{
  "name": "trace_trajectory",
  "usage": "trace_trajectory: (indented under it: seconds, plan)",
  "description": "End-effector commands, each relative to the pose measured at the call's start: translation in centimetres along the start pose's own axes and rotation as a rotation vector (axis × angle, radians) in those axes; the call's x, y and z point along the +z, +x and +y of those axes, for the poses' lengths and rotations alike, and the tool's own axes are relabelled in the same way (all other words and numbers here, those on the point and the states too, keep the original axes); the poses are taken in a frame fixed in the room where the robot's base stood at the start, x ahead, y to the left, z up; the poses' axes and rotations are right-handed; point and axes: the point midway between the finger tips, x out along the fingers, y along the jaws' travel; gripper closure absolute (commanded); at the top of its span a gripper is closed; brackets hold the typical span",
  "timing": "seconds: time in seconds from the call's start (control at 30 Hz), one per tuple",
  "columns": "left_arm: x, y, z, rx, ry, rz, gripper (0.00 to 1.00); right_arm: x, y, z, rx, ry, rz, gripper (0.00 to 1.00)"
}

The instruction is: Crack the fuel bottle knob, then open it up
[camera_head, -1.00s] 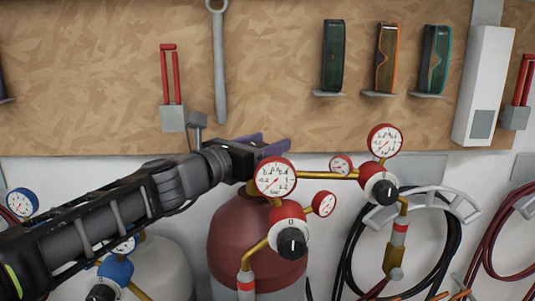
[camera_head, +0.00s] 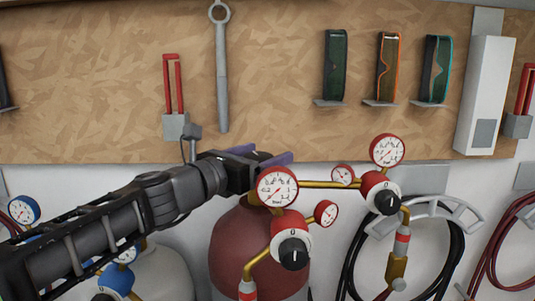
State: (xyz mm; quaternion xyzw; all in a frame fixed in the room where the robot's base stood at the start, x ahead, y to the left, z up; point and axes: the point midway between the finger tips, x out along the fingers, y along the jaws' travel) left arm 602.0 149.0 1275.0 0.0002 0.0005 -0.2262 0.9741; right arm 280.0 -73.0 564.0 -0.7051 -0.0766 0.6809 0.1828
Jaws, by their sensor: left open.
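The red fuel bottle (camera_head: 238,245) stands below the board, with a red and white regulator and black knob (camera_head: 293,253) in front of it. A large round gauge (camera_head: 277,187) and a small gauge (camera_head: 326,213) sit on this regulator. My left gripper (camera_head: 277,160) is open, its purple fingers just above and behind the large gauge. The bottle's top is hidden behind the gauge and gripper, so I cannot tell whether the fingers are around a knob there. My right gripper is not in view.
A second red regulator (camera_head: 380,194) with a gauge (camera_head: 387,150) is on the right, joined by a brass pipe (camera_head: 330,184). A blue regulator (camera_head: 116,277) is at lower left. Hoses hang on a grey hook (camera_head: 440,209). Tools and glasses hang on the board (camera_head: 270,80).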

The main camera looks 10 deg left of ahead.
Motion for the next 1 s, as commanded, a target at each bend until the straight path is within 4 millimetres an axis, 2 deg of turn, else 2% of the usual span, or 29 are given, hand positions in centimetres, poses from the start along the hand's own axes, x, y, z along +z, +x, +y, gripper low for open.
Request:
trace_trajectory:
  seconds: [0.2, 0.4, 0.77, 0.87, 1.0]
  plan:
    - [0.1, -3.7, 0.0, 0.001, 0.002, -0.002, 0.23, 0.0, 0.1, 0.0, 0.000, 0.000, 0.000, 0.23]
    - [0.1, -6.0, 0.0, 0.001, 0.001, -0.001, 0.23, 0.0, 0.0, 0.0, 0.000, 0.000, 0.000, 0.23]
    - [0.0, -6.2, 0.0, -0.002, -0.001, 0.000, 0.23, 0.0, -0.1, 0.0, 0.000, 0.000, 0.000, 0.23]
    - [0.2, -6.2, 0.2, -0.015, 0.000, 0.008, 0.23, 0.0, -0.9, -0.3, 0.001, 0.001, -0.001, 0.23]
    - [0.5, -6.2, 1.0, -0.081, 0.000, 0.033, 0.23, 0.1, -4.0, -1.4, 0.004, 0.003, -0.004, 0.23]
